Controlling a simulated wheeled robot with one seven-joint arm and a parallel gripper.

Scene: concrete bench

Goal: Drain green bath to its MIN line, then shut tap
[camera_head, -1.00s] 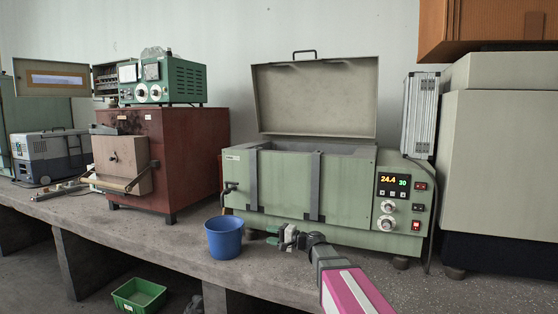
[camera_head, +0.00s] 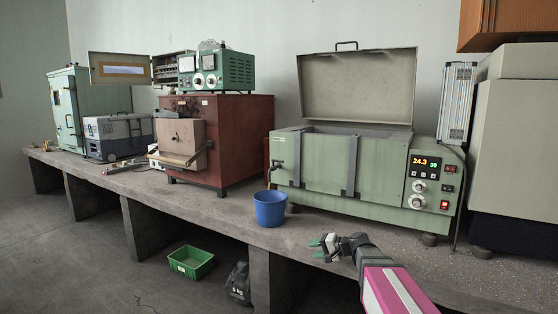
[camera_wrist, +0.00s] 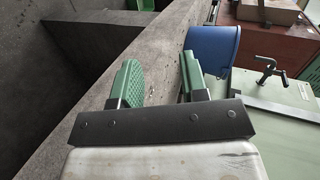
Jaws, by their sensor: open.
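The green bath (camera_head: 320,168) stands on the bench with its lid (camera_head: 358,88) raised. Its tap (camera_head: 275,167) is a dark fitting at the left end of the front, and it also shows in the wrist view (camera_wrist: 266,70). The blue bucket (camera_head: 270,208) stands below the tap, with its top near the spout; it also shows in the wrist view (camera_wrist: 212,48). My gripper (camera_head: 318,249) is open and empty, low at the bench's front edge, right of the bucket and apart from the tap. In the wrist view my green fingers (camera_wrist: 157,80) are spread. The MIN line and water level are not visible.
A red-brown furnace (camera_head: 235,135) stands left of the bath, with a green instrument (camera_head: 217,71) on top. A large pale machine (camera_head: 515,150) is at the right. A green crate (camera_head: 190,263) is on the floor. Bare bench (camera_head: 225,215) lies left of the bucket.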

